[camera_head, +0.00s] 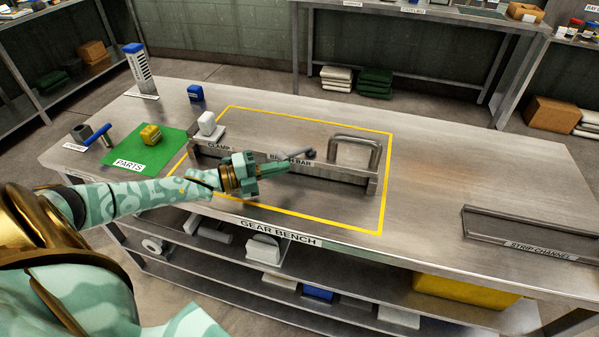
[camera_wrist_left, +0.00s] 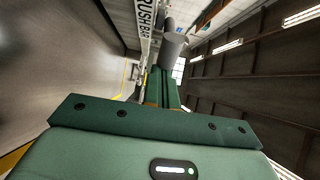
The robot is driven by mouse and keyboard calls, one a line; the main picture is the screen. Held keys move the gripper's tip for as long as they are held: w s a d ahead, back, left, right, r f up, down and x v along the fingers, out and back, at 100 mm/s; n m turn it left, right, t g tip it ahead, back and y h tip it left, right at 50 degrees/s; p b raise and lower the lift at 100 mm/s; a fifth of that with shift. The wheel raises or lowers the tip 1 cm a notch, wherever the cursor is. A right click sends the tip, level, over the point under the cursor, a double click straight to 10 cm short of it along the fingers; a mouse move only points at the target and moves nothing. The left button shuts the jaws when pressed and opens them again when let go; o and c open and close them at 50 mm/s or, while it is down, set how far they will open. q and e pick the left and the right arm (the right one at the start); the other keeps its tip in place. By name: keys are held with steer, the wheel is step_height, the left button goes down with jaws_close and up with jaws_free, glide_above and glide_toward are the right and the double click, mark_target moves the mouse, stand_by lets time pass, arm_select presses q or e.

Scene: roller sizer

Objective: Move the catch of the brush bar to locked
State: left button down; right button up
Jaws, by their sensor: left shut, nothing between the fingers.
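The brush bar (camera_head: 340,175) is a long grey metal bar with a white label, lying inside the yellow outline on the bench. Its catch (camera_head: 300,155) looks like a short dark grey lever with a rounded end, at the top of the bar near the label. My left gripper (camera_head: 288,166) is shut and empty, its fingertips beside the catch at the label. In the left wrist view, a grey cylindrical end of the catch (camera_wrist_left: 173,46) stands just past the shut green fingers (camera_wrist_left: 163,85); I cannot tell whether they touch. The label (camera_wrist_left: 147,18) shows there too. My right gripper is not in view.
A raised grey handle (camera_head: 358,140) stands on the bar's right part. A white block (camera_head: 207,124) sits at the bar's left end. A green parts mat (camera_head: 130,150) with a yellow block lies left. A strip channel (camera_head: 525,232) lies right; bench between is clear.

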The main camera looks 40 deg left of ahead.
mark_target(269, 154)
arm_select(q)
steer(key=shift+w+a+b, duration=0.3)
steer(key=shift+w+a, duration=0.05)
steer(key=shift+a, duration=0.45)
steer(key=shift+w+a+b, duration=0.25)
steer(key=shift+a+b, duration=0.05)
steer(key=shift+a, duration=0.5)
steer(key=shift+w+a, duration=0.1)
steer(key=shift+a, duration=0.1)
steer(key=shift+w+a+r+b, duration=0.15)
steer(key=shift+w+a+b, duration=0.2)
steer(key=shift+a+b, duration=0.15)
steer(key=shift+w+a, duration=0.15)
steer(key=shift+a, duration=0.05)
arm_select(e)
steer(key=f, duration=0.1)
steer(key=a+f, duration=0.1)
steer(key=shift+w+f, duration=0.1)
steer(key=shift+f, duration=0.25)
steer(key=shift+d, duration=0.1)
arm_select(q)
steer(key=shift+d, duration=0.1)
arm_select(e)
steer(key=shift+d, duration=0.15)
